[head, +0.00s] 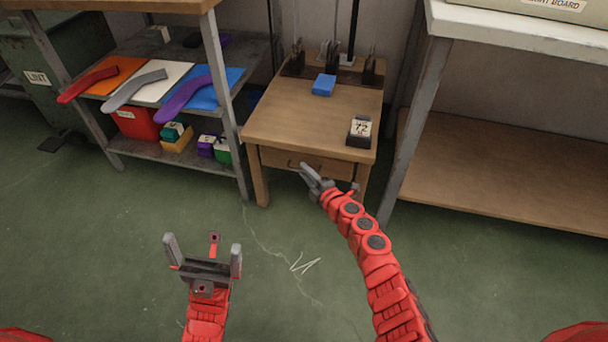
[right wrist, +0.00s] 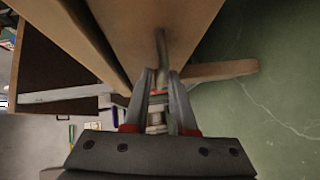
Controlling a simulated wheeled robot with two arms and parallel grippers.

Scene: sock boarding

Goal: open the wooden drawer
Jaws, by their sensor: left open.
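The wooden drawer (head: 330,167) is set under the top of a small wooden table (head: 290,118). Its front looks about flush with the table, so it appears shut. A dark handle (right wrist: 160,45) on the drawer front (right wrist: 130,30) shows in the right wrist view. My right gripper (head: 308,172) is at the drawer front. Its two fingers (right wrist: 162,75) are partly apart, with the handle in line between their tips; whether they touch it I cannot tell. My left gripper (head: 202,252) is open and empty, low over the floor in front of the shelf.
A blue block (head: 324,85) and a dark block with a numbered face (head: 360,131) are on the table. A metal shelf (head: 180,150) with sock-shaped pieces and bins stands left. A wide workbench (head: 500,175) stands right. Green floor (head: 120,240) in front is clear.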

